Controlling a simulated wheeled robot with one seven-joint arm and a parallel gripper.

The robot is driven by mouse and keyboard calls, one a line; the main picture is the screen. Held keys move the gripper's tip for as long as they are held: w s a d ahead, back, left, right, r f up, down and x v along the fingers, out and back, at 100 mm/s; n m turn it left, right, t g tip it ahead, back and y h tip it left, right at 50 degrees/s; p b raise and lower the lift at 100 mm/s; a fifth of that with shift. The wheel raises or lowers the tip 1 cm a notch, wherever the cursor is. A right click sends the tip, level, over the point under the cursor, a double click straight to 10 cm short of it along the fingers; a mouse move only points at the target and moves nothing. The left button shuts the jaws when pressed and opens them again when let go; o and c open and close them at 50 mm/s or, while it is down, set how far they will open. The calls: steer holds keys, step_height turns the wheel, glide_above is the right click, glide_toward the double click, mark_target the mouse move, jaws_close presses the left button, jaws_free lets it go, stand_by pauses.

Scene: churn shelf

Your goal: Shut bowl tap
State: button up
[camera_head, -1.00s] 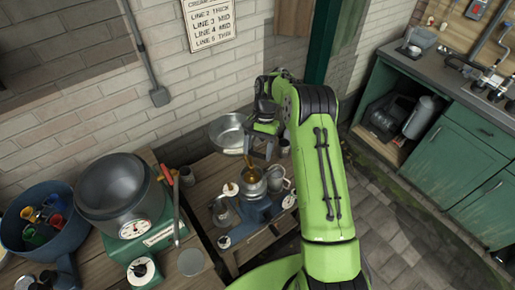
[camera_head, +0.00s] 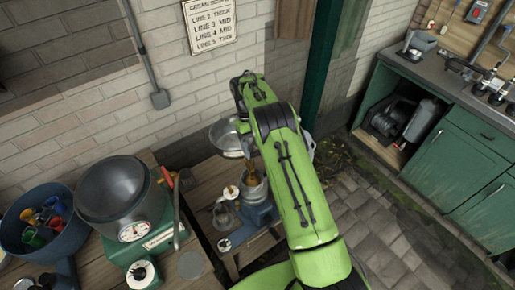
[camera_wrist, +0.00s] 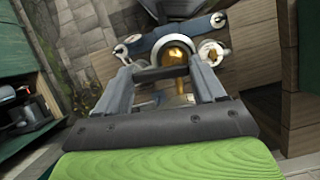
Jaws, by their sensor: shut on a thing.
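The cream separator (camera_head: 258,214) has a blue body and stands on the small wooden table, with a round metal bowl (camera_wrist: 164,38) on top. A brass part (camera_head: 251,178), which looks like the bowl tap, rises at its middle. It also shows as a brass shape in the wrist view (camera_wrist: 177,56). My gripper (camera_wrist: 162,70) is over the bowl, its fingers on either side of a grey bar that seems part of the tap. It is shut on this piece, though the contact is hard to see. In the head view my arm hides the gripper and part of the separator.
A steel pan (camera_head: 225,136) stands behind the separator. To the left are a big steel vessel on a green scale (camera_head: 137,232) and a blue tub (camera_head: 20,238) of coloured items. A green cabinet (camera_head: 465,160) stands at right.

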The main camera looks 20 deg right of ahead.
steer(key=shift+w+a+n, duration=0.1)
steer(key=shift+w+n, duration=0.1)
steer(key=shift+n, duration=0.4)
steer(key=shift+r+h, duration=0.1)
steer(key=shift+h, duration=0.2)
steer(key=o, duration=1)
steer(key=shift+o, duration=0.2)
steer(key=d+p+v, duration=0.1)
steer(key=p+v, duration=0.3)
steer(key=v, duration=0.3)
steer(key=shift+a+r+p, duration=0.3)
steer(key=shift+a+r, duration=0.05)
steer(key=shift+a, duration=0.2)
steer(key=shift+f, duration=0.2)
